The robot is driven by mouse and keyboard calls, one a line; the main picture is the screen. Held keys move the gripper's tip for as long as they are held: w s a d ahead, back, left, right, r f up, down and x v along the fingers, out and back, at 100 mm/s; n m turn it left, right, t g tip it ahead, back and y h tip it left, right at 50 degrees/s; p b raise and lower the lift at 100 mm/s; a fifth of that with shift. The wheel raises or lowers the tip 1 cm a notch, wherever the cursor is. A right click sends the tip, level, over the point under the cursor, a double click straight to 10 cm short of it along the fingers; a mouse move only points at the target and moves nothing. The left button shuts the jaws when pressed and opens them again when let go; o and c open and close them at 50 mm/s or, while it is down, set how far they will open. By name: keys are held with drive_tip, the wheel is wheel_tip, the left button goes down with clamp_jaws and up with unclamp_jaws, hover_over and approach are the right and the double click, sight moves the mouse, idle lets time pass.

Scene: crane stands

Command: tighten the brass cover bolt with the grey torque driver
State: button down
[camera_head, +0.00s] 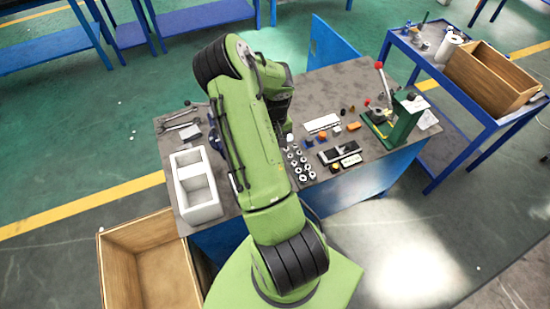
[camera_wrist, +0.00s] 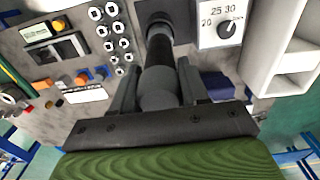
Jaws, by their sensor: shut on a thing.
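In the wrist view my gripper (camera_wrist: 160,88) is shut on the grey torque driver (camera_wrist: 158,72), a dark cylinder with a rounded grey end towards me. The driver's far end reaches a dark block or plate (camera_wrist: 180,8) at the top edge. I cannot tell whether its tip touches anything. The brass cover bolt is not visible; the driver may hide it. A white dial card (camera_wrist: 220,30) marked 20, 25, 30 with a black knob lies right of the driver. In the head view my arm hides the gripper and driver.
The bench (camera_head: 345,80) holds several metal nuts (camera_head: 298,163), a white two-compartment box (camera_head: 196,190), wrenches (camera_head: 182,120) and a green press (camera_head: 402,122) with a red-knobbed lever. A wooden crate (camera_head: 150,225) stands front left. A blue side table (camera_head: 455,95) is at right.

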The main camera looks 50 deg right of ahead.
drive_tip(key=shift+r+p, duration=3.6)
drive_tip(key=shift+r, duration=2.15)
